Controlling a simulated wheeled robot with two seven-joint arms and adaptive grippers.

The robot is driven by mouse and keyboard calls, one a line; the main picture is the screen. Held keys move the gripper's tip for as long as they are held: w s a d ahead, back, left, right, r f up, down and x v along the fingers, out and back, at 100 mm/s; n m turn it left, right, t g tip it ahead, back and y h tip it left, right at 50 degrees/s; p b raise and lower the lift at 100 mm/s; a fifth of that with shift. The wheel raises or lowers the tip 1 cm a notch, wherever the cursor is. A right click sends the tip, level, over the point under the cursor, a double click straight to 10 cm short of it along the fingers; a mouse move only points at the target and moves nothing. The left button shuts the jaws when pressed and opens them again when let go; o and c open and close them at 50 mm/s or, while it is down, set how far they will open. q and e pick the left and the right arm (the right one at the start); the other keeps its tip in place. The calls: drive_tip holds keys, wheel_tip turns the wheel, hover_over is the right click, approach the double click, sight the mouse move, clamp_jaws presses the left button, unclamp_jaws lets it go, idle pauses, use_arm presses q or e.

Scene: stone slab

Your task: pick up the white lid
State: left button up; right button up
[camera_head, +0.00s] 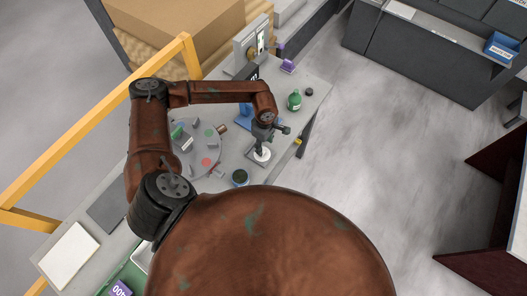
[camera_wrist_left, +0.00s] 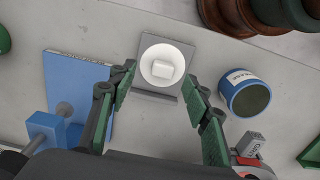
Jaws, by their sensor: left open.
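The white lid (camera_wrist_left: 161,66) is round with a squarish knob on top. It lies on a small grey stand (camera_wrist_left: 168,41) on the slab. In the head view the white lid (camera_head: 262,154) is just below my left gripper (camera_head: 259,146). In the left wrist view my left gripper (camera_wrist_left: 158,108) is open, with its green-padded fingers spread to either side, and the lid sits just beyond the fingertips, between their lines. Nothing is between the fingers. My right gripper is not in view.
A blue-banded jar (camera_wrist_left: 246,92) stands right of the lid, and a blue panel (camera_wrist_left: 78,90) lies left. On the stone slab (camera_head: 284,107), a green bottle (camera_head: 295,100) stands farther back and a round grey disc with small items (camera_head: 206,163) lies to the left. A yellow rail (camera_head: 100,125) runs along the left.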

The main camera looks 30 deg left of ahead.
sight(266, 155)
use_arm(q)
drive_tip(key=f, duration=0.1)
drive_tip(key=f+p, duration=0.1)
drive_tip(key=f, duration=0.1)
drive_tip(key=a+f, duration=0.1)
drive_tip(key=shift+s+f+p, duration=0.2)
drive_tip(key=shift+s+p, duration=0.1)
drive_tip(key=shift+p, duration=0.1)
drive_tip(key=shift+f, duration=0.35)
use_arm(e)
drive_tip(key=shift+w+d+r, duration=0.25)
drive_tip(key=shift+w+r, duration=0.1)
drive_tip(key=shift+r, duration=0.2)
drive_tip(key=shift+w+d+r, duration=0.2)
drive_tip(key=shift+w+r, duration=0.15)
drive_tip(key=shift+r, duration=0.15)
use_arm(q)
drive_tip(key=c, duration=0.8)
drive_tip(key=shift+c, duration=1.2)
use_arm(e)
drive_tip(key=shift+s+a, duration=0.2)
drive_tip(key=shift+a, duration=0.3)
use_arm(q)
drive_tip(key=shift+r, duration=0.1)
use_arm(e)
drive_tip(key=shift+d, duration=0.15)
